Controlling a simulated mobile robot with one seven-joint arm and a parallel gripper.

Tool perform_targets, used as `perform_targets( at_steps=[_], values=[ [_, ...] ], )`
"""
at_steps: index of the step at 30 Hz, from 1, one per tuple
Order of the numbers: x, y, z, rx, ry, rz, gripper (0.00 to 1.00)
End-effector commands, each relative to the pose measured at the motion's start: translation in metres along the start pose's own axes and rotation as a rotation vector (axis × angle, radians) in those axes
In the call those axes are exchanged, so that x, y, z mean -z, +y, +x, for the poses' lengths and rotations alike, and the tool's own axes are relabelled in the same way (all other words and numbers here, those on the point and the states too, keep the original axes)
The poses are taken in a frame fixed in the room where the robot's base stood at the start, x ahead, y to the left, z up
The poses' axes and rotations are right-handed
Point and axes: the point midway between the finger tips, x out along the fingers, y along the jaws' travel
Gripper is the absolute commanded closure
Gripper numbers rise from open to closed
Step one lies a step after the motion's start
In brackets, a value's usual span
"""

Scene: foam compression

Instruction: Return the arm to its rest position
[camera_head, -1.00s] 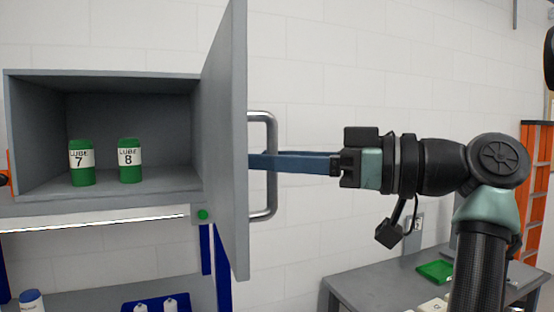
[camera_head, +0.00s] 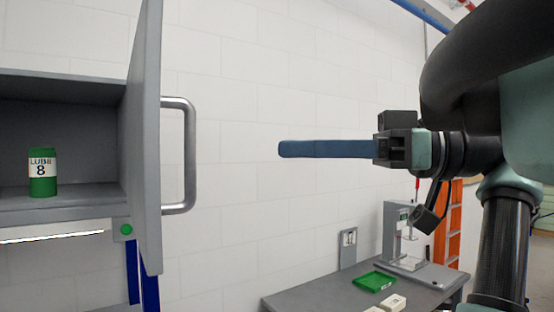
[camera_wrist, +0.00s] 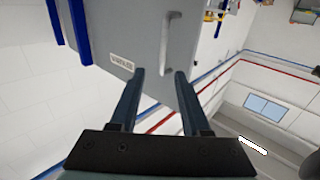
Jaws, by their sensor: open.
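My gripper (camera_head: 285,149) is in the middle of the head view, its long blue fingers pointing left. It is clear of the cabinet door's handle (camera_head: 190,155), with a gap of bare wall between them in the picture. The fingers overlap in the head view. In the wrist view my gripper (camera_wrist: 160,75) shows its two fingers apart with nothing between them. The cabinet door (camera_head: 148,140) stands open. My arm is bent at the right of the head view.
A grey table (camera_head: 325,290) at lower right bears a green tray (camera_head: 374,281) and a test device (camera_head: 405,240). An orange ladder (camera_head: 449,225) stands behind my arm.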

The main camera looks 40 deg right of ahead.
Motion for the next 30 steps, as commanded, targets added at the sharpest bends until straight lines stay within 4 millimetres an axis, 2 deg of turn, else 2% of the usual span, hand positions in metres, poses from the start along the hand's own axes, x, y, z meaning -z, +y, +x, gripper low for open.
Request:
perform_targets(
  at_steps=[18,20,23,26,27,30],
  values=[
    [0.0,0.0,-0.001,0.0,0.0,0.0,0.53],
    [-0.005,0.003,0.005,-0.008,-0.005,0.014,0.53],
    [-0.028,0.017,0.031,-0.054,-0.028,0.067,0.53],
    [-0.07,0.034,0.079,-0.141,-0.073,0.147,0.53],
    [-0.09,0.04,0.101,-0.185,-0.095,0.178,0.53],
    [-0.14,0.043,0.156,-0.3,-0.147,0.232,0.53]
  ],
)
